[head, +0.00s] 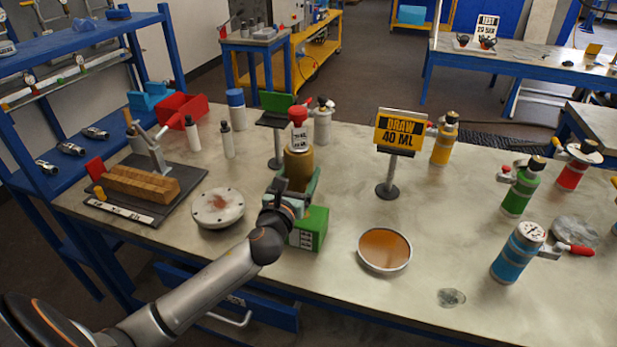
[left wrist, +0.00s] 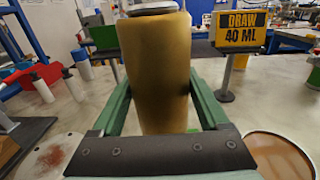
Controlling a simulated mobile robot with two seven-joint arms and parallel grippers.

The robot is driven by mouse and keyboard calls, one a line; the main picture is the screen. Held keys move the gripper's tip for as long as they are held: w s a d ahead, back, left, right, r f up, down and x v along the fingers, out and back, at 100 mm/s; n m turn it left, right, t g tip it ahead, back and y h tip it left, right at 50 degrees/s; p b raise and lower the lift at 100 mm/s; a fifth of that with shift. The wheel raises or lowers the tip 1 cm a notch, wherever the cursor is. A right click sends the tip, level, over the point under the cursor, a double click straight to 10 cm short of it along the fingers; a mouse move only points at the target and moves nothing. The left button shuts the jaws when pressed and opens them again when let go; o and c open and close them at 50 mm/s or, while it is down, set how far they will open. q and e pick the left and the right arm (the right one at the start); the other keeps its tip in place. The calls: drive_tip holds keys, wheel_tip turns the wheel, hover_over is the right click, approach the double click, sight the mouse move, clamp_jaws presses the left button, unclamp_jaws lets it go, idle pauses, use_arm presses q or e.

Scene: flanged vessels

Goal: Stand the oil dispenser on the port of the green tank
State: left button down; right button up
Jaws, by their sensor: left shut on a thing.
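My left gripper (head: 297,180) is shut on a brass-coloured cylinder (head: 298,160), which I take for the oil dispenser. In the left wrist view the cylinder (left wrist: 155,75) stands upright between the green fingers, with a grey rim at its top. In the head view a white part with dark marks and a red cap (head: 299,115) shows above it; I cannot tell if they are joined. The green tank (head: 519,192) stands upright at the right of the table, with a dark top and a red-tipped side handle. My right gripper is not in view.
A green box (head: 309,229) is beside my left gripper. A round amber dish (head: 384,250), a "DRAW 40 ML" sign (head: 400,131) and a yellow vessel (head: 444,140) stand to the right. A blue vessel (head: 517,254) is in front of the green tank. The table between dish and tank is mostly clear.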

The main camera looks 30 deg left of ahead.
use_arm(q)
drive_tip(key=shift+w+d+r, duration=0.1)
drive_tip(key=shift+w+d, duration=0.25)
drive_tip(key=shift+w, duration=0.05)
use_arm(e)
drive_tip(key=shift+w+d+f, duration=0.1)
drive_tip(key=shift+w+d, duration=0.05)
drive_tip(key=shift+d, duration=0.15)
use_arm(q)
drive_tip(key=shift+r, duration=0.1)
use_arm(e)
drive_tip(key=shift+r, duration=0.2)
use_arm(q)
drive_tip(key=shift+p, duration=0.4)
drive_tip(key=shift+f+b, duration=1.7)
drive_tip(key=shift+f, duration=0.6)
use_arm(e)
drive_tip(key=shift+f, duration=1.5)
use_arm(q)
drive_tip(key=shift+f, duration=0.25)
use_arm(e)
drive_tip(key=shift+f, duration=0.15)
use_arm(q)
unclamp_jaws()
